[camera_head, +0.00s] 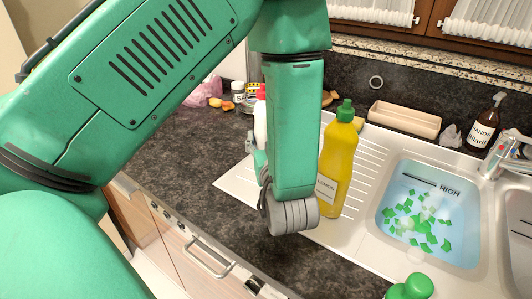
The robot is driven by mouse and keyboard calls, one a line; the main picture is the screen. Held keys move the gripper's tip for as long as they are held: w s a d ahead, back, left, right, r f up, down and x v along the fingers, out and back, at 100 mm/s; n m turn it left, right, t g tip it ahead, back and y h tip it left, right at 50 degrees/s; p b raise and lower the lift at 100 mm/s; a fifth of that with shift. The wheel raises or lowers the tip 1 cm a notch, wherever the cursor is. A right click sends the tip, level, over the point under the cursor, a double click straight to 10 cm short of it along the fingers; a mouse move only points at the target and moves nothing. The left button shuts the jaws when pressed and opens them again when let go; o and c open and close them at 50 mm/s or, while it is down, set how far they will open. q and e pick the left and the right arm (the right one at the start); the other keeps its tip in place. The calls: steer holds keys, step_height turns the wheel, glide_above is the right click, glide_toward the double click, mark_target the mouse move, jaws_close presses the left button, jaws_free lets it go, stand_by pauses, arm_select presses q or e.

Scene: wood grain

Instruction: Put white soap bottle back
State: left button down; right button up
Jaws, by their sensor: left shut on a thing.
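The white soap bottle (259,127) with a red cap stands upright at the left edge of the white drainboard, mostly hidden behind my left forearm. My left gripper (261,164) is at the bottle's lower part, shut on it; the fingers are mostly hidden by my green arm link. Whether the bottle's base touches the surface is hidden.
A yellow lemon bottle (337,165) with a green cap stands just right of my left arm. A water-filled sink (380,215) with green pieces lies to the right. A brown hand-soap bottle (484,128) and a beige tray (404,120) stand behind. The dark counter (190,150) at left is clear.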

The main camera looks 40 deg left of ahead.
arm_select(q)
step_height(320, 180, down, 3)
steer(key=shift+r, duration=0.1)
steer(key=shift+d+f, duration=0.1)
steer(key=shift+f, duration=0.2)
steer(key=shift+d+r, duration=0.1)
steer(key=shift+d, duration=0.05)
steer(key=c, duration=1.2)
jaws_free()
steer(key=shift+f, duration=0.2)
steer(key=shift+o, duration=1.1)
